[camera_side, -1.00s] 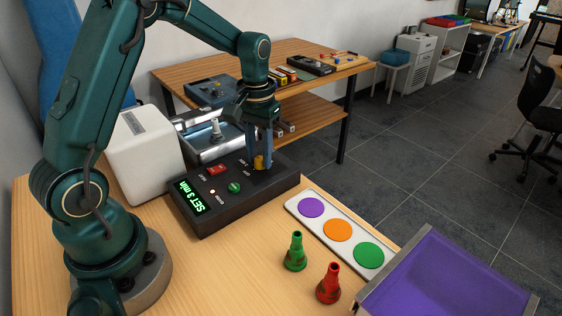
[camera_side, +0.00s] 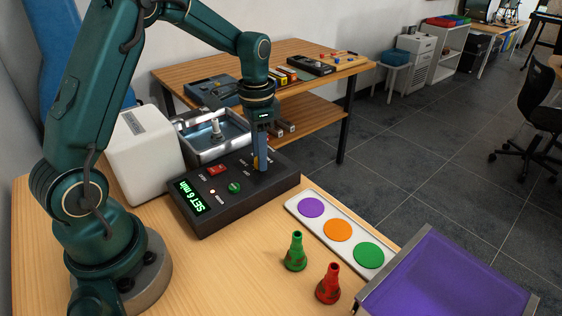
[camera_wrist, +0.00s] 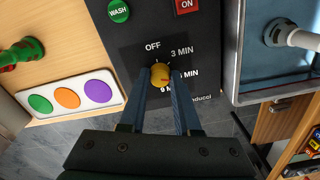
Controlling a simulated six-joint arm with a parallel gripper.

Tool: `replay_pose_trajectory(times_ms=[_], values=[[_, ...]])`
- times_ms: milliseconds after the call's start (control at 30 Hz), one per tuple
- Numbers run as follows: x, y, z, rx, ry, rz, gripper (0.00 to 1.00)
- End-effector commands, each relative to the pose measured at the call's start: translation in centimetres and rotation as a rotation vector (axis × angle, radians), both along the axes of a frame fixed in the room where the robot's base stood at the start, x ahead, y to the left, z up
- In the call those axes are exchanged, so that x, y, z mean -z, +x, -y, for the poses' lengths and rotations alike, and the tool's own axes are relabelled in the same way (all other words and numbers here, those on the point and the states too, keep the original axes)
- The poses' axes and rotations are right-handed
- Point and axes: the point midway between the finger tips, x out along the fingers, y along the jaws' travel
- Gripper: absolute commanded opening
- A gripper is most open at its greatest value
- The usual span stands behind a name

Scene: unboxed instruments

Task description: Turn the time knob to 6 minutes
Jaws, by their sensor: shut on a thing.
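The yellow time knob (camera_wrist: 160,74) sits on the top of the black control box (camera_side: 222,207). In the wrist view its labels read OFF, 3 MIN, a partly covered "MIN" mark and a partly hidden 9. My gripper (camera_side: 261,166) points down over the box and its two blue fingers are shut on the knob; the fingers also show on either side of it in the wrist view (camera_wrist: 160,84). The green display (camera_side: 190,197) on the box reads "SET 6 min". A red ON switch (camera_side: 217,170) and a green WASH button (camera_side: 234,187) are on the same panel.
A metal sink (camera_side: 214,137) and a white box (camera_side: 143,152) stand behind the control box. A white strip with purple, orange and green discs (camera_side: 292,206) lies to the right. Green (camera_side: 295,253) and red (camera_side: 328,285) cone-shaped bottles and a purple-floored tray (camera_side: 452,280) are in front.

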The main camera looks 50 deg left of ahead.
Motion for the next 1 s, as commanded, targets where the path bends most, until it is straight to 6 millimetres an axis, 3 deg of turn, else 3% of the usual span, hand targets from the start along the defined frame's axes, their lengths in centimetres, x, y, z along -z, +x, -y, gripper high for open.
replay_pose_trajectory(times_ms=[533,567,600,633,1000], values=[[-0.10,-0.05,0.03,0.022,-0.001,-0.001,0.00],[-0.10,-0.05,0.03,0.022,-0.001,-0.001,0.43],[-0.09,-0.04,0.02,0.022,-0.001,-0.001,0.58],[-0.08,-0.04,0.02,0.022,-0.001,-0.001,0.61],[-0.60,0.06,-0.02,0.022,0.000,0.002,0.61]])
